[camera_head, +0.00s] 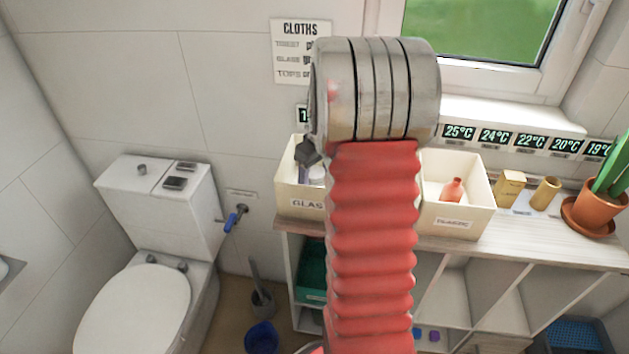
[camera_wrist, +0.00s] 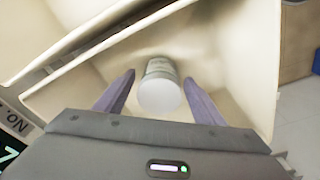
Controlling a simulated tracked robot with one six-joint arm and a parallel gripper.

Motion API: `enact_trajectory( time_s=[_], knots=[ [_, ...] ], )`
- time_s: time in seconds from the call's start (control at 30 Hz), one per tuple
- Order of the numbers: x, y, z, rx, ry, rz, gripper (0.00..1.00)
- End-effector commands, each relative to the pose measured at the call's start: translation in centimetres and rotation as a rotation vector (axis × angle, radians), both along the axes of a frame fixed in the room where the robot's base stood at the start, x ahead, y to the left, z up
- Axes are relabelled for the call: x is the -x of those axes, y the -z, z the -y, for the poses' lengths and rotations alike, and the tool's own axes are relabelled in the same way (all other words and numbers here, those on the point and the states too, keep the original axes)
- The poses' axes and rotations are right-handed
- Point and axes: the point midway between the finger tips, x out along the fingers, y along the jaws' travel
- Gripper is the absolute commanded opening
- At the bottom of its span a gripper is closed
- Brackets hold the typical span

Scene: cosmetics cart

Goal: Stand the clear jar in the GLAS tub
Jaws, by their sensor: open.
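The cream GLAS tub (camera_head: 299,209) stands at the left end of the shelf top, its right part hidden behind my arm. In the wrist view a pale, whitish jar (camera_wrist: 160,97) with a faint label is inside a cream tub (camera_wrist: 262,50), its round end facing the camera. It seems to stand on the tub floor, but its base is hard to make out. My gripper (camera_wrist: 159,76) is open, with one lilac finger on each side of the jar and a visible gap at both. In the head view my arm hides most of the gripper and jar.
A second cream tub (camera_head: 457,217) holds a red bottle (camera_head: 452,190). Tan containers (camera_head: 510,189) and a potted plant (camera_head: 597,212) stand to its right. A window ledge with temperature displays (camera_head: 495,138) runs behind. A toilet (camera_head: 150,260) is at left.

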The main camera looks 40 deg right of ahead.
Motion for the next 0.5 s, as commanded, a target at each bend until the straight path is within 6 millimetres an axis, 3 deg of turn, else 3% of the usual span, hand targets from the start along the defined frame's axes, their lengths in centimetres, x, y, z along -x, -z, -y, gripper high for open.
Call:
enact_trajectory(
  time_s=[0.5],
  knots=[
    [0.9, -8.0, 0.1, 0.003, 0.0, 0.003, 0.63]
  ],
)
